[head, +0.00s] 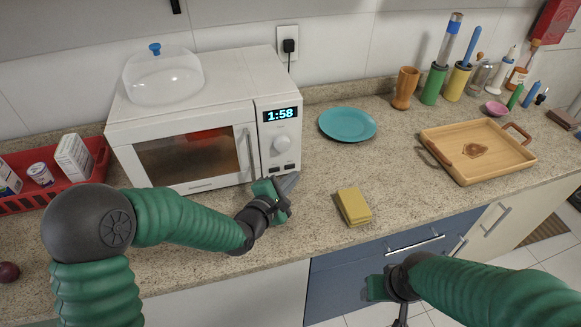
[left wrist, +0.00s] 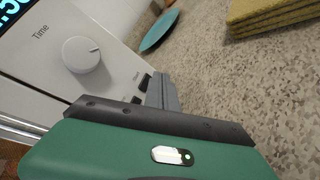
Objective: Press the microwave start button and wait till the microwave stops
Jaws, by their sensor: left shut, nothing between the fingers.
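A white microwave (head: 225,112) stands on the counter against the wall, door shut. Its display (head: 280,114) reads 1:58, with a dial (head: 282,141) below it. Small dark buttons (head: 284,168) sit at the bottom of the panel and also show in the left wrist view (left wrist: 146,79). My left gripper (head: 289,184) is shut and empty, its fingertips right by these buttons; I cannot tell whether they touch. In the left wrist view the shut fingers (left wrist: 162,94) partly cover the button area. My right gripper (head: 385,288) is low in front of the blue drawer, its fingers unclear.
A yellow sponge stack (head: 353,206) lies right of my left gripper. A teal plate (head: 347,124) and a wooden tray (head: 478,150) are farther right. A clear dome (head: 163,78) sits on the microwave. A red rack (head: 50,184) stands at left. The counter between microwave and tray is mostly clear.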

